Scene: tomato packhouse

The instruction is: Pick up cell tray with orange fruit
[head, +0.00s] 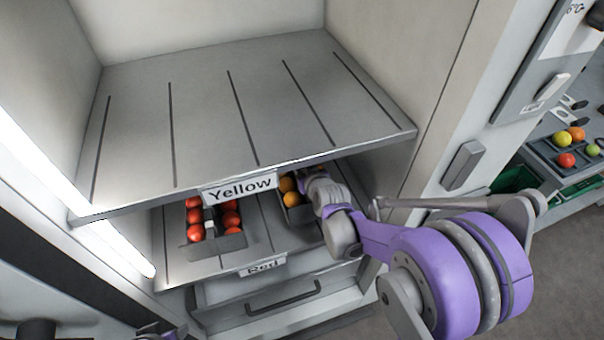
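The cell tray (299,215) with orange fruit (291,199) sits on the lower shelf, under the front edge of the upper one. Two of its fruits show; the shelf above and my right arm hide the rest. My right gripper (308,184) reaches into the lower shelf from the right and is at the right side of this tray. Its fingertips are mostly hidden, so I cannot tell whether it is open, shut or touching the tray. A small purple piece of my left arm shows at the bottom left edge; its gripper is not visible.
The upper shelf (240,110), labelled "Yellow" (240,188), is empty and overhangs closely. A tray (233,242) of red tomatoes stands left on the lower shelf, labelled "Red" (263,268). A drawer handle (283,298) is below. Another fruit tray (543,150) stands far right.

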